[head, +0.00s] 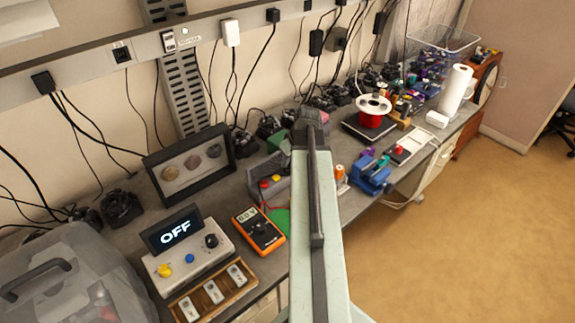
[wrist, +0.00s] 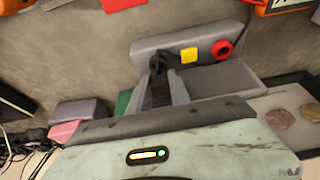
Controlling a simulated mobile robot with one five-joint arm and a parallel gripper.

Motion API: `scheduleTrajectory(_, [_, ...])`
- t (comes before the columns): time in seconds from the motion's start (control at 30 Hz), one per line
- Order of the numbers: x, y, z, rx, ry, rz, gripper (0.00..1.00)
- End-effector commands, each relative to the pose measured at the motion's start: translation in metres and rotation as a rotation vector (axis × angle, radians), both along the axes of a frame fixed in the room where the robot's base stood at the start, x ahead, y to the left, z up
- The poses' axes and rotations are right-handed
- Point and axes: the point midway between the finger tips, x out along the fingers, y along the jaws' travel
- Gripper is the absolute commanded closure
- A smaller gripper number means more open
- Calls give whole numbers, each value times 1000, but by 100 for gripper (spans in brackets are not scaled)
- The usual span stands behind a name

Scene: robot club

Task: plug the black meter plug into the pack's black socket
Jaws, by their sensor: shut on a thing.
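The grey battery pack (wrist: 180,44) lies on the bench in the wrist view, with a yellow square (wrist: 189,54) and a red round plug or socket (wrist: 222,47) on it. My gripper (wrist: 158,72) is shut on the black plug (wrist: 157,60) at the pack's edge. The fingers cover the black socket, so I cannot tell whether the plug is seated. In the head view the pack (head: 268,184) shows left of my arm, which hides my gripper. The orange meter (head: 258,230) stands in front of it, reading about 0.0 V.
A framed rock display (head: 190,161) stands left of the pack. A control box reading OFF (head: 187,257) and a wooden tray (head: 213,292) are nearer. A blue vise (head: 371,180) is to the right. Cables and chargers line the bench's back.

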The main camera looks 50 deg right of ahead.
Motion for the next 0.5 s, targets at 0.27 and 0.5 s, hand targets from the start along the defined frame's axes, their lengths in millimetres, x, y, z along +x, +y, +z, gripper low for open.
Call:
scheduleTrajectory(0.27, [0, 0, 2, 0, 0, 0, 100])
scheduleTrajectory(0.5, [0, 0, 16, 0, 0, 0, 100])
